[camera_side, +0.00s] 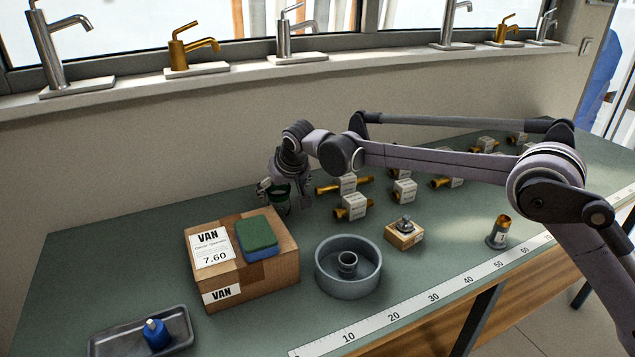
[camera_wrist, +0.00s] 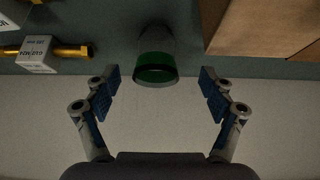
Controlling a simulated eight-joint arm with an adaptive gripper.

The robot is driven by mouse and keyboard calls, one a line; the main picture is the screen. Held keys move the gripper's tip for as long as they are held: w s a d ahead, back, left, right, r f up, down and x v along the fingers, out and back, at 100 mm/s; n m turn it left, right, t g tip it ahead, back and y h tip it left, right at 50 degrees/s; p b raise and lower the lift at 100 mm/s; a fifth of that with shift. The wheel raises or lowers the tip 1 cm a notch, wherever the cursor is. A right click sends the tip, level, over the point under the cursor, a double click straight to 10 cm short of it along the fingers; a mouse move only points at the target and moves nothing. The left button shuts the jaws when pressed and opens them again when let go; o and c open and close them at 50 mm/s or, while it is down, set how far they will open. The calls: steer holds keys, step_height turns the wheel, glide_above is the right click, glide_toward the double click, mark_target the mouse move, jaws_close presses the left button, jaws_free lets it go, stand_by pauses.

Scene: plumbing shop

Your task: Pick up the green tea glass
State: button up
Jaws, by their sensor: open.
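The green tea glass (camera_wrist: 155,68) stands near the top middle of the wrist view, clear above and dark green below, close to the bench's wall edge. In the side view the glass (camera_side: 281,199) shows behind the cardboard box, partly hidden by my gripper. My gripper (camera_wrist: 160,90) is open, with its two blue-padded fingers on either side of the line to the glass. The glass appears between or just beyond the fingertips, and no finger visibly touches it. In the side view my gripper (camera_side: 285,190) is down at the glass.
A cardboard box (camera_side: 214,285) with a green and blue sponge (camera_side: 257,236) on top stands close in front of the glass. Tagged brass fittings (camera_side: 350,206) lie to the right. A round grey basin (camera_side: 348,282) and a dark tray (camera_side: 105,346) are nearer the front.

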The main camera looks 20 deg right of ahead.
mark_target(280, 204)
steer(key=shift+d+x, duration=0.15)
steer(key=shift+x, duration=2.15)
steer(key=shift+d+x, duration=0.1)
steer(key=shift+x, duration=2.2)
steer(key=shift+s, duration=0.1)
steer(key=c, duration=1.3)
